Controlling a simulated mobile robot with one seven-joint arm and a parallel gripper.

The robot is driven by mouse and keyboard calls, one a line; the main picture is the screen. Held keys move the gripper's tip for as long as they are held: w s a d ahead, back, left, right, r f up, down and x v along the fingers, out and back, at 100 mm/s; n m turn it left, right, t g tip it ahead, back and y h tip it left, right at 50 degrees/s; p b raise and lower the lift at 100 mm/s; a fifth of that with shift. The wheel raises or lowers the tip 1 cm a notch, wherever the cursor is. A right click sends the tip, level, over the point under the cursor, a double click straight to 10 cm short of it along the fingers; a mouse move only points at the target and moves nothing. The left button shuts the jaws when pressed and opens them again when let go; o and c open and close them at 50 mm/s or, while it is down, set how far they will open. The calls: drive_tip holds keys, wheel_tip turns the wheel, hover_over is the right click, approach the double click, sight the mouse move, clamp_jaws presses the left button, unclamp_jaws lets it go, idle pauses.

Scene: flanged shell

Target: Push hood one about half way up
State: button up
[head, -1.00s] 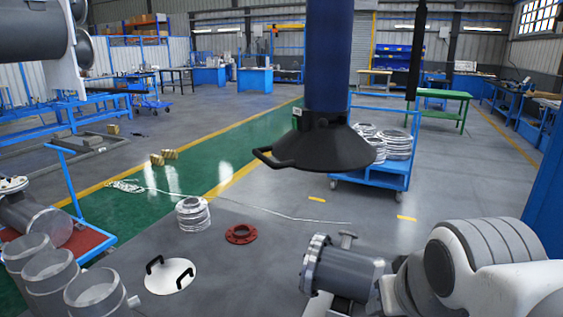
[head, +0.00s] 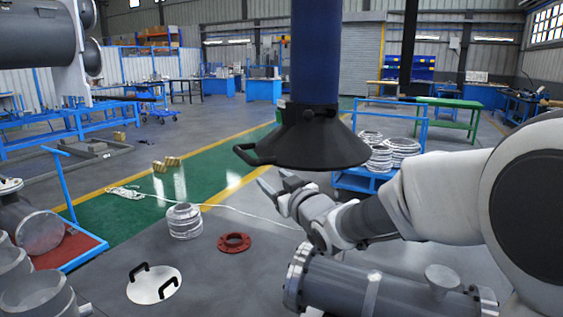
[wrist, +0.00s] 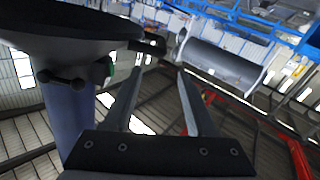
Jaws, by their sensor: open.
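The hood (head: 315,140) is a black cone on a hanging dark blue duct (head: 316,55), upright near the picture's middle. A black loop handle (head: 252,154) sticks out from its left rim. My gripper (head: 274,183) is open and empty, just below the hood's rim and a little right of the handle in the picture. In the wrist view the hood (wrist: 70,38) fills the upper left. Its handle (wrist: 152,47) shows close beyond the open fingers (wrist: 161,68). I cannot tell whether a finger touches it.
A grey flanged shell (head: 375,290) lies below my arm. A blue cart (head: 365,180) with silver rings stands behind the hood. A red flange (head: 234,242), a white lid (head: 154,285) and a ring stack (head: 184,220) are on the floor. The green lane (head: 115,220) is mostly clear.

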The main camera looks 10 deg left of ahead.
sight(246, 154)
drive_tip(key=p+x, duration=0.1)
drive_tip(key=x, duration=1.6)
drive_tip(key=shift+w+a+r, duration=0.1)
drive_tip(key=shift+w+a, duration=0.05)
drive_tip(key=shift+a, duration=0.25)
drive_tip(key=shift+c, duration=0.4)
clamp_jaws()
idle(0.5)
